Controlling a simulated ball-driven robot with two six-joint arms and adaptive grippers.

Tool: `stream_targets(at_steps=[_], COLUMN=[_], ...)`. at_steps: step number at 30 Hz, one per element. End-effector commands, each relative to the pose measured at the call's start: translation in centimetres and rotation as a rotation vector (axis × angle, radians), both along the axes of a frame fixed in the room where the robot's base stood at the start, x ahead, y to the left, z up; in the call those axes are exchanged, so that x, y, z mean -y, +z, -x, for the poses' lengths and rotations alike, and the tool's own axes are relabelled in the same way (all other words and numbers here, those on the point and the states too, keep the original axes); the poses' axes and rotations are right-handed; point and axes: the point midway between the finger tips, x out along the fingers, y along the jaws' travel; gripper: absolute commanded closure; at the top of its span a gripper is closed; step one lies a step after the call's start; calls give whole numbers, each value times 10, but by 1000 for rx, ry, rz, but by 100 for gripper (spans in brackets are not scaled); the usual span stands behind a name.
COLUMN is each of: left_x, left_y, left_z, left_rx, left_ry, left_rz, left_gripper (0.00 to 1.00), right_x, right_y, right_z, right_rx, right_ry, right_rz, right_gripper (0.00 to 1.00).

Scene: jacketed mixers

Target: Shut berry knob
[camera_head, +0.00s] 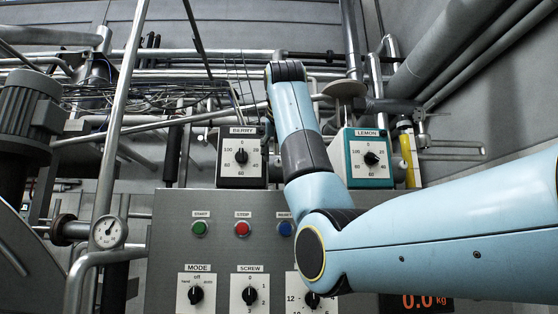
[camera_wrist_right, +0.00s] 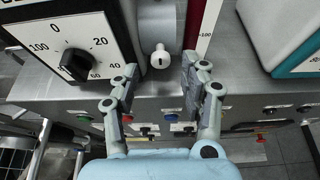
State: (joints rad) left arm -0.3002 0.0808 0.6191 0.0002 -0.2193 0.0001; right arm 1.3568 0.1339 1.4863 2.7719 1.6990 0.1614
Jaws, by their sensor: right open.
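In the head view, the berry box (camera_head: 241,176) has a dark frame, a white dial face and a black berry knob (camera_head: 241,156). The knob's pointer seems to be near the 0 at the top. In the right wrist view, the dark-framed box is at upper left, with its black knob (camera_wrist_right: 77,63) facing me. In the head view my right arm hides the gripper. My left gripper is not in view.
A white-capped part (camera_wrist_right: 160,60) on a grey cylinder is just beyond the right fingertips. The teal lemon box (camera_head: 368,178) stands to the right. A grey control panel (camera_head: 220,265) with buttons and selector knobs is below. Pipes and cables fill the back.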

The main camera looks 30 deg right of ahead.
Motion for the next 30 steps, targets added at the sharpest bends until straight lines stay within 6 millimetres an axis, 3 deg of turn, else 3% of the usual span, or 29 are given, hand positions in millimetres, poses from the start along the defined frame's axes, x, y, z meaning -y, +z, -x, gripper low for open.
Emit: stream_targets(at_steps=[6,12,30], left_x=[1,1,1], left_y=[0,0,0], left_z=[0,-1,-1], left_rx=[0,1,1], left_ry=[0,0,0], left_rz=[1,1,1], left_gripper=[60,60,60], right_x=[-16,-23,-23], right_y=[14,19,19], right_z=[28,41,42], right_rx=[1,-2,0], right_ry=[0,-2,-7], right_rz=[0,0,4], right_gripper=[55,55,55])
